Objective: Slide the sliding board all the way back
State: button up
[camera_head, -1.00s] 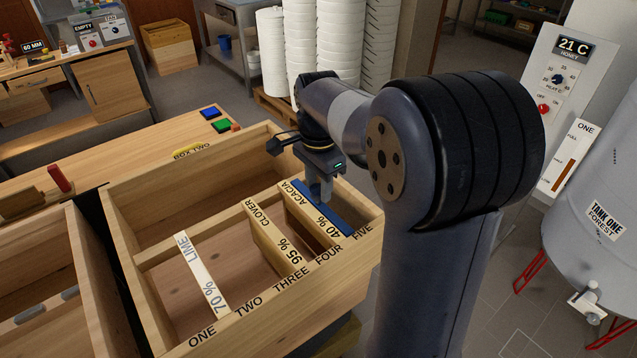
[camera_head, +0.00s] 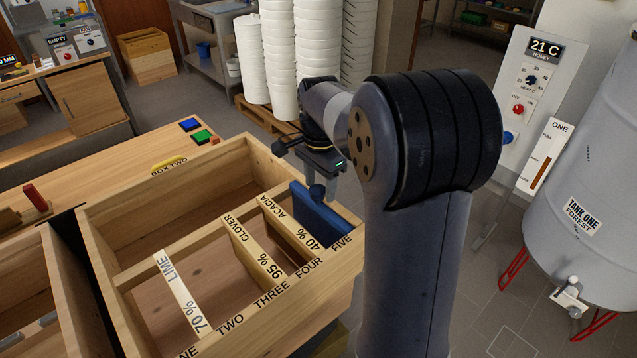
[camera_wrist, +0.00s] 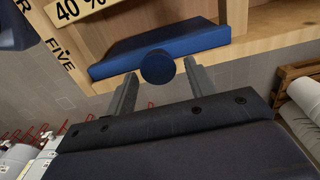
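The blue board (camera_head: 325,216) is at the right end of the slotted wooden box (camera_head: 230,318), by the label FIVE, with a broad blue face showing above the slats. Its round blue knob (camera_wrist: 158,66) is in the wrist view, in front of the long blue edge of the board (camera_wrist: 205,38). My gripper (camera_wrist: 160,72) is open, with a finger on either side of the knob and a gap showing at each side. In the head view my gripper (camera_head: 325,184) is right over the board; its fingertips are partly hard to make out.
Labelled slats stand in the box: LIME (camera_head: 180,291), CLOVER (camera_head: 254,251) and ACACIA (camera_head: 290,229). A second box (camera_head: 30,275) is at the left. Stacked white buckets (camera_head: 300,60) stand behind, and tank one (camera_head: 590,190) is at the right.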

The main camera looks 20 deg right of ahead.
jog(key=shift+o, duration=0.3)
jog(key=shift+a, duration=0.1)
notch_tip(320, 180, up, 11)
jog(key=shift+b, duration=0.35)
jog(key=shift+f, duration=0.15)
notch_tip(320, 180, down, 11)
jog(key=shift+s+f+p, duration=0.1)
jog(key=shift+p, duration=0.35)
jog(key=a, duration=0.1)
jog(key=s+a+b, duration=0.1)
jog(key=a, duration=0.1)
jog(key=s+a, duration=0.1)
jog(key=a, duration=0.1)
jog(key=shift+r, duration=0.2)
